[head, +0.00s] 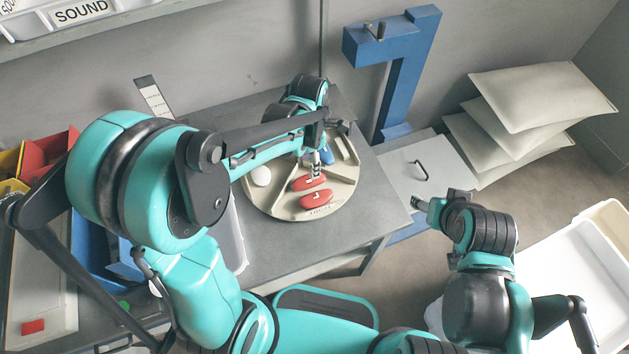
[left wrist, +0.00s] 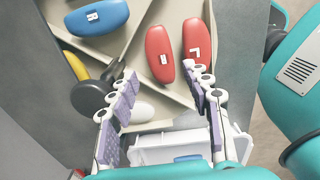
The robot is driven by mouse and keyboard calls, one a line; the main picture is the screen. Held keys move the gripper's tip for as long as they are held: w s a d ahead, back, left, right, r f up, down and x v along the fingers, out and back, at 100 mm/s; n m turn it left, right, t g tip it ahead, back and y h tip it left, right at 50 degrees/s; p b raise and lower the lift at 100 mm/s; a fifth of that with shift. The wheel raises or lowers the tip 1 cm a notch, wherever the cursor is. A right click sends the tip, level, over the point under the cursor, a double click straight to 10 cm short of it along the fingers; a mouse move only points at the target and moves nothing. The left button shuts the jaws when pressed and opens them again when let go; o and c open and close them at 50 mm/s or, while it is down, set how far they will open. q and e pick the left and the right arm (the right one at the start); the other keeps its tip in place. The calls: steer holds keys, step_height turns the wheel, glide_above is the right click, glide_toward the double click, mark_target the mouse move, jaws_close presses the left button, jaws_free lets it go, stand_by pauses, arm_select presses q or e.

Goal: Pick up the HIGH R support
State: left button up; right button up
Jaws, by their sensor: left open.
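A blue support (left wrist: 97,16) with a white label, which looks like an R, lies in a compartment of the beige round carousel (head: 262,204). In the head view the blue support (head: 327,155) is partly hidden by my left gripper (head: 316,166). Two red supports lie side by side: one marked L (left wrist: 197,40), the other (left wrist: 159,54) with a label I cannot read clearly. In the left wrist view my left gripper (left wrist: 160,77) is open and empty, its fingertips nearest the red supports' lower ends. My right gripper (head: 424,204) is off to the right, away from the carousel.
The carousel sits on a grey table (head: 270,252). A white rounded object (head: 261,176) lies on it, and a black knob (left wrist: 90,97) shows beside it. A blue press-like stand (head: 408,75) rises behind right. Coloured bins (head: 42,150) stand left; stacked pale cushions (head: 540,95) lie right.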

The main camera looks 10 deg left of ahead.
mark_target(308, 179)
arm_select(q)
steer(key=f+b, duration=0.1)
steer(key=f, duration=0.1)
steer(key=f+b, duration=0.1)
steer(key=f, duration=0.2)
steer(key=f+b, duration=0.1)
steer(key=f, duration=0.1)
steer(key=shift+a+f, duration=0.3)
steer(key=shift+f, duration=0.05)
steer(key=shift+s+r, duration=0.1)
steer(key=c, duration=0.6)
